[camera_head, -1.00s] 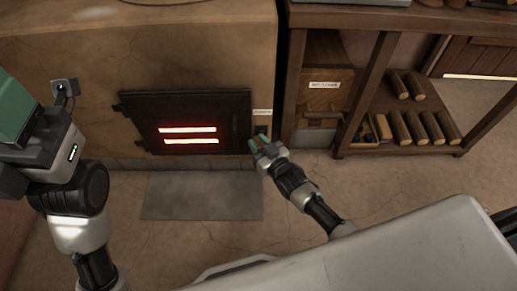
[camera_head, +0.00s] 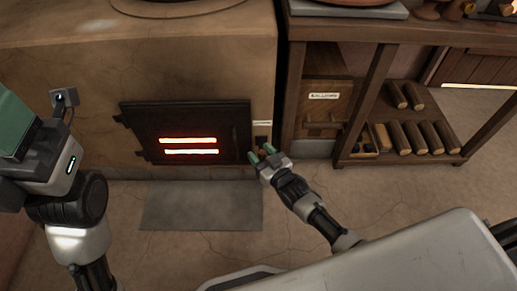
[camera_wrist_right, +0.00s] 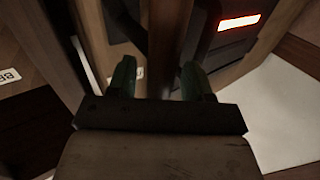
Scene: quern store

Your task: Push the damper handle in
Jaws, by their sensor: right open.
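The stove's dark iron door (camera_head: 195,133), with two glowing red slots, is in the head view. To its right, a small white label (camera_head: 262,123) sits above a dark slot (camera_head: 261,140) in the stove front. My right gripper (camera_head: 262,156), with green fingertips, is open right in front of this slot. A small brown bit between its fingertips may be the damper handle; I cannot tell for sure. In the right wrist view the fingers (camera_wrist_right: 158,80) are apart, with a brown upright shape behind them. My left gripper (camera_head: 18,130) is partly in view at the left edge, its jaws unclear.
A wooden shelf unit stands close to the right of my right gripper, with a labelled drawer (camera_head: 325,108) and several logs (camera_head: 412,135). A grey mat (camera_head: 203,205) lies on the floor before the stove.

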